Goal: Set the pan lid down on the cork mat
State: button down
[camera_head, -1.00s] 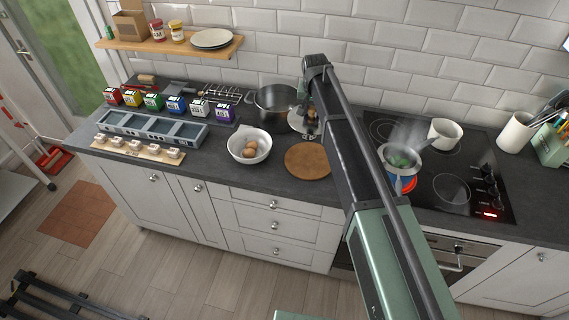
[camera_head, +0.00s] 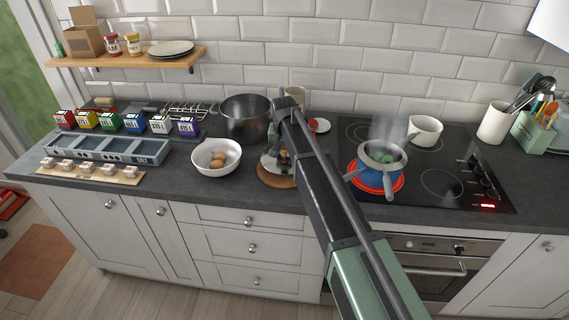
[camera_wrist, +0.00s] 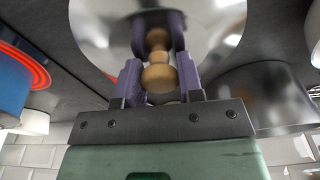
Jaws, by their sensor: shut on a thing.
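The pan lid (camera_wrist: 95,22) is a shiny round disc with a wooden knob (camera_wrist: 158,78). In the wrist view my gripper (camera_wrist: 155,60) is shut on that knob, with a purple finger on each side. In the head view my gripper (camera_head: 281,158) is over the round brown cork mat (camera_head: 272,181). My arm, gripper and lid hide much of the mat there. The lid shows only partly, as a grey shape (camera_head: 268,162) beside the gripper. I cannot tell whether it touches the mat.
To the right, a steaming blue pan (camera_head: 379,170) sits on a glowing red burner of the black hob (camera_head: 430,208).

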aim_at(284, 155)
notch_tip(284, 155, down, 4)
jog(key=shift+r+b, duration=0.1)
jog(key=shift+b, duration=1.05)
jog(key=shift+r+p, duration=0.3)
jog(key=shift+f, duration=0.25)
jog(key=c, duration=0.8)
grip_release()
jog(key=shift+r, duration=0.1)
jog(key=shift+o, duration=0.2)
notch_tip(284, 155, up, 12)
jog(key=s+p, duration=0.1)
jog(key=p, duration=1.1)
jog(key=shift+s, duration=0.4)
